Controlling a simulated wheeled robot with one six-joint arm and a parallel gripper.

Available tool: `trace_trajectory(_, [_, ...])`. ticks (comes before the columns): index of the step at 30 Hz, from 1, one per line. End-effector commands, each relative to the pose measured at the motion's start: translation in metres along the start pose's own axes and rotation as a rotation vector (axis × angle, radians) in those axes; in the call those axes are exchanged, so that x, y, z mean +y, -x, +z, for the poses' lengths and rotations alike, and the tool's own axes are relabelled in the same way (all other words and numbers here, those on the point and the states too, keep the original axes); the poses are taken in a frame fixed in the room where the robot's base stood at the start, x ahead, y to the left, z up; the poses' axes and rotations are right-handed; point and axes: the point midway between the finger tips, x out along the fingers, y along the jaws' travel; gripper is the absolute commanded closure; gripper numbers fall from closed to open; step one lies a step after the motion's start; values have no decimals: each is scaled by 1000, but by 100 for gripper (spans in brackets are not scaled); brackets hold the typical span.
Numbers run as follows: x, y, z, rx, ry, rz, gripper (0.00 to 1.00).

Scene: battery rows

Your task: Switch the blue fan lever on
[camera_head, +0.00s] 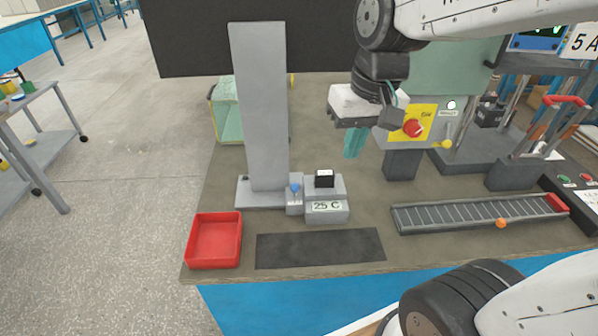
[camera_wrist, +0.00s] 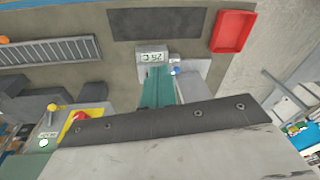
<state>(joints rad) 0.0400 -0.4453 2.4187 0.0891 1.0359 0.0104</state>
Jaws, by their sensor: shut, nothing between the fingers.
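The blue fan lever (camera_head: 295,188) is a small blue-tipped knob on a grey block at the foot of a tall grey column (camera_head: 262,110). It also shows in the wrist view (camera_wrist: 174,71), just beside my fingertips in the picture. A small display reading 25 C (camera_head: 327,206) sits to the right of the lever. My gripper (camera_head: 354,150) has teal fingers, is shut and empty, and hangs above and to the right of the lever, apart from it. In the wrist view the fingers (camera_wrist: 158,86) cover part of the display unit. The lever's exact tilt is too small to tell.
A red tray (camera_head: 215,240) and a dark mat (camera_head: 320,248) lie in front. A roller ramp (camera_head: 470,213) with an orange ball (camera_head: 501,223) is at the right. A yellow panel with a red knob (camera_head: 413,128) stands behind my gripper. Bare bench lies between display and ramp.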

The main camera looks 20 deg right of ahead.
Motion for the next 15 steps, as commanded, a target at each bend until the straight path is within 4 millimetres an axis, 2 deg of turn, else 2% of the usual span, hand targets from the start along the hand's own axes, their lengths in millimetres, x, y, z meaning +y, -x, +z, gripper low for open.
trace_trajectory(1, [0, -12, -23, -8, -24, -11, 100])
trace_trajectory(6, [3, -51, -94, 12, -109, -49, 100])
trace_trajectory(10, [8, -81, -132, 24, -163, -66, 100])
trace_trajectory(15, [11, -107, -160, 35, -203, -76, 100])
